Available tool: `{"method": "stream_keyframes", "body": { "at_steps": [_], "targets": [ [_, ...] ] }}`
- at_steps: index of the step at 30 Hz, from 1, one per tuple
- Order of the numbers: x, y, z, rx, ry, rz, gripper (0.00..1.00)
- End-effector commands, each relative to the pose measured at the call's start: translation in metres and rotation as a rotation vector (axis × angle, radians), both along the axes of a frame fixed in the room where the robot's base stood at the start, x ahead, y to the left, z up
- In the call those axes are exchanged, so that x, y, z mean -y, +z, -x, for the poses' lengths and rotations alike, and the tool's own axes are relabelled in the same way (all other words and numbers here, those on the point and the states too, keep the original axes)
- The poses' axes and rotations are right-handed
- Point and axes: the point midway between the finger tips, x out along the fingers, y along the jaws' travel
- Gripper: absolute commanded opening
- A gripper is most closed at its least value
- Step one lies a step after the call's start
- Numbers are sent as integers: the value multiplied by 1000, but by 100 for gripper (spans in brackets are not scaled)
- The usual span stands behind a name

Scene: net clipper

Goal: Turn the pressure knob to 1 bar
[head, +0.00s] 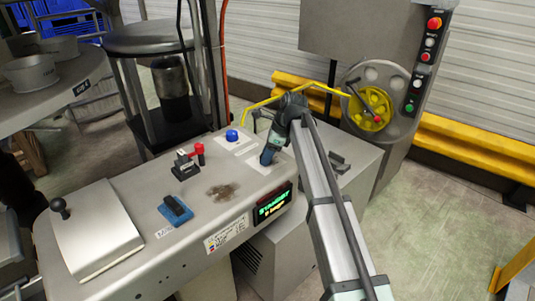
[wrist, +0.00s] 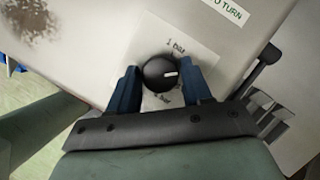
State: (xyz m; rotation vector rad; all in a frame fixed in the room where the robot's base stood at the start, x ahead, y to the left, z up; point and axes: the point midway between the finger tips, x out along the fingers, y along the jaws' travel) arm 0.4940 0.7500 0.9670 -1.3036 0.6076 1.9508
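The pressure knob (wrist: 160,74) is a round black knob with a white pointer mark, seen in the wrist view on a pale label plate (wrist: 188,42). The mark sits on the knob's right side. The label reads "1 bar" above the knob and another bar value below it, partly hidden. My gripper (wrist: 160,80) has its two blue fingers on either side of the knob, with small gaps seeming to show; contact is not clear. In the head view my gripper (head: 268,154) is low over the console's right end and hides the knob.
The grey console (head: 130,175) also carries a blue button (head: 232,135), a red-handled clamp (head: 199,152), a blue block with a black switch (head: 175,209), a black-knobbed lever (head: 59,207) and a lit display (head: 272,205). A yellow handwheel (head: 370,108) stands behind at right.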

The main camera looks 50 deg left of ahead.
Motion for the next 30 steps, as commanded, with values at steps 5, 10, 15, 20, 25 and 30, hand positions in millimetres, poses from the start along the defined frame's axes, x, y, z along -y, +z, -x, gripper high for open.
{"method": "stream_keyframes", "body": {
  "at_steps": [5,10,15,20,25,30],
  "targets": [
    [0,0,0,0,0,0,32],
    [0,0,0,0,0,0,15],
    [0,0,0,-1,6,1,12],
    [-1,0,-1,-1,41,-1,12],
    [-2,1,-2,-2,133,0,12],
    [-3,1,-3,-2,272,0,12]
  ]
}}
